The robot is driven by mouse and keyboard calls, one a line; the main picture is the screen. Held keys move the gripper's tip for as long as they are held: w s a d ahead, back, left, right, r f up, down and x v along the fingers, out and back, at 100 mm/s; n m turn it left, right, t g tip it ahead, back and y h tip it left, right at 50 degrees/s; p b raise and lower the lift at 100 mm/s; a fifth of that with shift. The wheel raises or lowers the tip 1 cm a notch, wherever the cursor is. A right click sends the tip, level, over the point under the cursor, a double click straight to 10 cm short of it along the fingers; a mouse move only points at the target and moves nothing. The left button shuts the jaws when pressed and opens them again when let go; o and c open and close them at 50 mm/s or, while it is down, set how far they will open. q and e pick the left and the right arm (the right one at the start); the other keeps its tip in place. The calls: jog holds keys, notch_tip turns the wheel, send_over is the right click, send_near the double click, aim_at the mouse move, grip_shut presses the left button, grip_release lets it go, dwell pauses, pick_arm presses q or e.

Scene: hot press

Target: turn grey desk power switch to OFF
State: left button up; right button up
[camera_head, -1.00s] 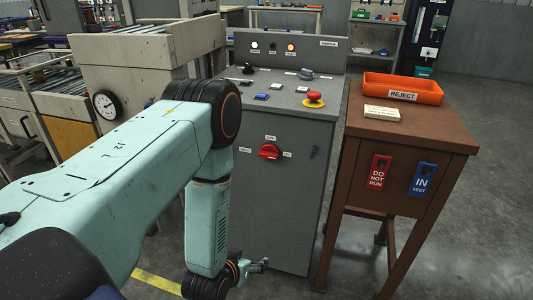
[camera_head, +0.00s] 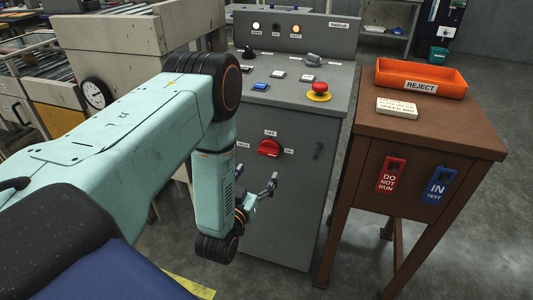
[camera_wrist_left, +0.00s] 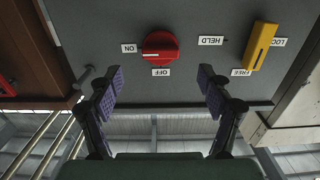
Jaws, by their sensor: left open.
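The grey desk (camera_head: 300,215) stands at centre in the head view. Its front carries the red power switch (camera_head: 269,147), with OFF above, HELD at left and ON at right. The wrist view shows the panel upside down, with the red switch (camera_wrist_left: 160,46) at top centre and the white line on it pointing toward the ON label (camera_wrist_left: 129,48). My left gripper (camera_head: 257,184) is open and empty, below the switch in the head view and apart from it. In the wrist view its two fingers (camera_wrist_left: 160,80) stand wide apart on either side of the switch. My right gripper is not in view.
A yellow lever (camera_wrist_left: 260,46) with LOCK and FREE labels sits beside the switch. A red mushroom button (camera_head: 320,88) and other controls are on the desk top. A brown table (camera_head: 440,130) with an orange REJECT tray (camera_head: 421,89) stands at right, close to the desk.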

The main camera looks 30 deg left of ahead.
aim_at(267, 154)
pick_arm(q)
jog(key=b+x, duration=0.1)
jog(key=x, duration=0.5)
jog(key=shift+w+a+r+b, duration=0.15)
jog(key=shift+w+r+b, duration=0.1)
jog(key=shift+b, duration=0.1)
jog(key=shift+w+a+r, duration=0.1)
jog(key=shift+w, duration=0.4)
jog(key=c, duration=1.2)
